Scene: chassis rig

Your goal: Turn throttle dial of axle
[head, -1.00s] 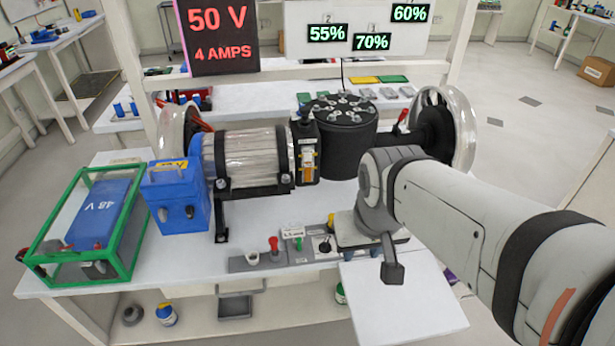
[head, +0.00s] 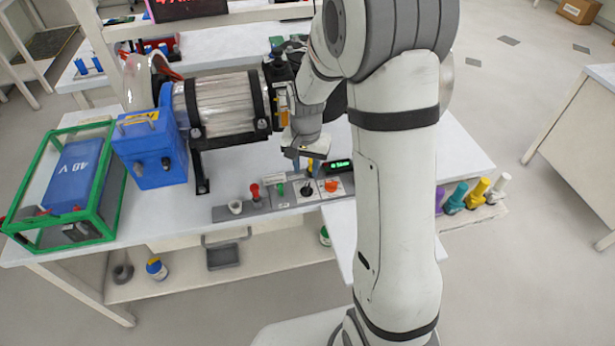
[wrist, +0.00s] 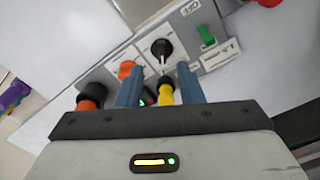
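A black dial (head: 307,190) with a pale pointer sits on a white plate of the grey control strip (head: 227,212) at the bench's front edge. The dial also shows in the wrist view (wrist: 162,49), just beyond my fingertips; I cannot read whether its label says throttle. An orange knob (wrist: 127,68) is beside it. My gripper (wrist: 157,70) has its two blue fingers apart, with a yellow-and-black control (wrist: 165,92) showing between them. No contact is visible. In the head view my gripper (head: 303,162) hangs over the strip's back edge, its fingers mostly hidden.
A red lever (head: 255,192) and a green switch (head: 279,190) stand left of the dial. A small green-lit display (head: 338,166) is behind the strip. The motor (head: 225,105), blue box (head: 150,150) and green-framed battery case (head: 65,190) fill the left.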

